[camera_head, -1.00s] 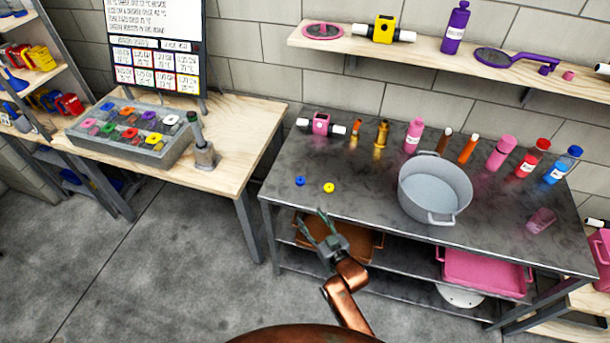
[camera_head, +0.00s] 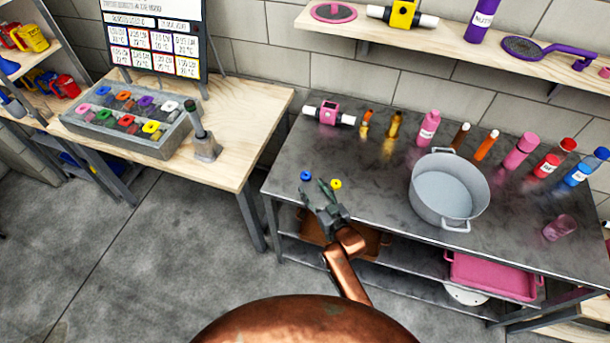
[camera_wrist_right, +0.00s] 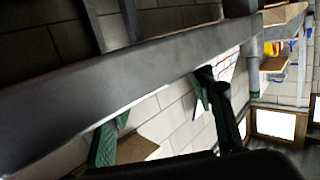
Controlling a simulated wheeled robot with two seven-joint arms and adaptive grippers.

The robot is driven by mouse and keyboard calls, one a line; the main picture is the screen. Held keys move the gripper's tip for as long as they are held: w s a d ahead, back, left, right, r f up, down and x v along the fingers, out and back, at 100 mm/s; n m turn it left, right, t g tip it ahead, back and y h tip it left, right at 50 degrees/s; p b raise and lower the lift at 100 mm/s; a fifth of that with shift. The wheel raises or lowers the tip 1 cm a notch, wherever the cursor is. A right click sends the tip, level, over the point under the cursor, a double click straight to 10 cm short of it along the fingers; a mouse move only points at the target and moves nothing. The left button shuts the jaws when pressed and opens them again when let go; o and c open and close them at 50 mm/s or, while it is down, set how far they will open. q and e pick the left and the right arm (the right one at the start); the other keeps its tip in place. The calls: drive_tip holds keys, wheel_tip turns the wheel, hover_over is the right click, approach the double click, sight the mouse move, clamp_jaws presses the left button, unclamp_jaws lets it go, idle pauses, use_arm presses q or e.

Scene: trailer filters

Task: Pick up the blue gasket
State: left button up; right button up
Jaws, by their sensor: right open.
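The blue gasket (camera_head: 306,175) is a small ring lying flat near the left front part of the grey metal table (camera_head: 385,238). A similar yellow ring (camera_head: 336,184) lies just to its right. My right gripper (camera_head: 313,190) is open and empty at the table's front edge, with its fingers pointing toward the two rings. In the picture its fingertips are just below the blue gasket; I cannot tell the exact gap. The right wrist view shows its two green-padded fingers (camera_wrist_right: 155,118) spread, with the grey table edge across the view and no gasket visible. My left gripper is not in view.
A grey pot (camera_head: 450,190) stands on the table to the right. Several bottles and a pink device (camera_head: 329,113) stand along its back. A wooden table (camera_head: 235,140) at left holds a grey tray (camera_head: 170,146) of coloured pieces. The tabletop around the rings is clear.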

sight(308, 178)
drive_tip(key=x, duration=0.3)
drive_tip(key=b+x, duration=0.1)
drive_tip(key=x, duration=0.1)
drive_tip(key=shift+w+d+r, duration=0.15)
drive_tip(key=shift+d+r, duration=0.15)
drive_tip(key=c, duration=0.9)
